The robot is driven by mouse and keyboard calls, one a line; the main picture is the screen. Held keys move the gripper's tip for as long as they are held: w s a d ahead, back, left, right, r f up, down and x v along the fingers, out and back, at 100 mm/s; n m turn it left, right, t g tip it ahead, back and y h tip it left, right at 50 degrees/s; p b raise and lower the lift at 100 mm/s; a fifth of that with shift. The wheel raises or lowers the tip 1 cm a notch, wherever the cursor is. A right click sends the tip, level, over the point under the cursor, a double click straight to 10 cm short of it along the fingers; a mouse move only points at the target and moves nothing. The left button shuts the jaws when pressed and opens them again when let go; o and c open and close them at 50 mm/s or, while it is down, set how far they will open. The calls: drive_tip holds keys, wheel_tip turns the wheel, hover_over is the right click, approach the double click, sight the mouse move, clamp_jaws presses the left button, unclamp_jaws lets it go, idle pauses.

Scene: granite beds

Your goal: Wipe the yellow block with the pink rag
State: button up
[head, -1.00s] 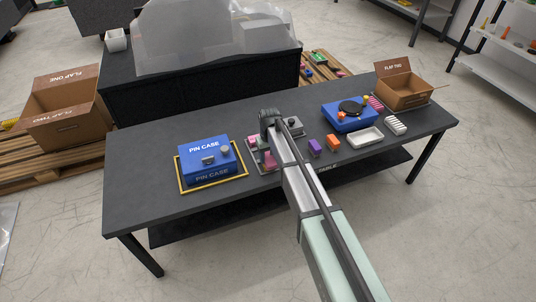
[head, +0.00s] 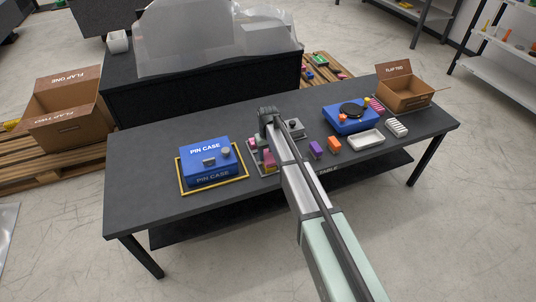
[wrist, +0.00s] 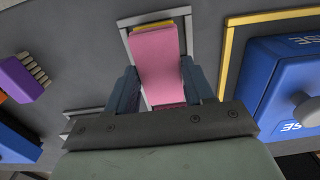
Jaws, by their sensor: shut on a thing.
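The pink rag (wrist: 158,65) is held between the two fingers of my gripper (wrist: 160,88) in the wrist view. Its flat face fills the space between the fingers. The yellow block (wrist: 160,26) shows as a narrow strip along the rag's far edge and is mostly hidden by the rag; I cannot tell whether they touch.
The blue pin case (head: 206,165) stands in a yellow frame on the left of the dark table (head: 150,206). Purple (head: 316,149) and orange (head: 334,143) objects, a white tray (head: 365,140) and a blue box (head: 345,119) lie to the right.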

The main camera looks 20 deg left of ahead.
drive_tip(key=shift+r, duration=0.1)
drive_tip(key=shift+r, duration=2.4)
